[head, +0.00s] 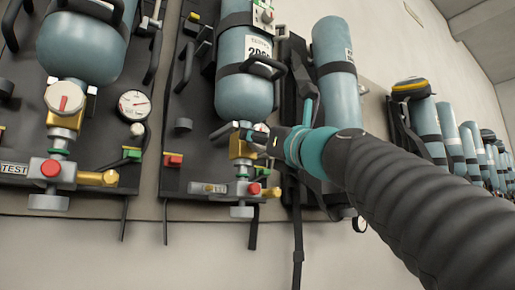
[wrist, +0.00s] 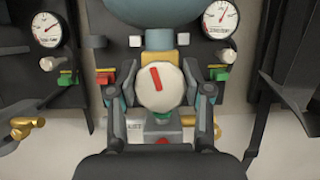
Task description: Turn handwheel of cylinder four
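A white round handwheel (wrist: 160,88) with a slightly tilted red bar sits in the middle of the wrist view, below a blue-grey cylinder (wrist: 158,12). My gripper (wrist: 161,80) has its two fingers apart, one on each side of the wheel. A narrow gap seems to show at each side; contact cannot be told. In the head view my gripper (head: 260,138) reaches the brass valve (head: 239,148) under the second cylinder (head: 243,88) from the left, and largely hides the wheel. No number four is legible on it.
The nearest set at left has a cylinder (head: 82,45), a white handwheel with a red bar (head: 65,97) and a gauge (head: 134,105). Black straps hang below the boards. More cylinders (head: 450,130) line the wall at right. The wall below (head: 130,265) is clear.

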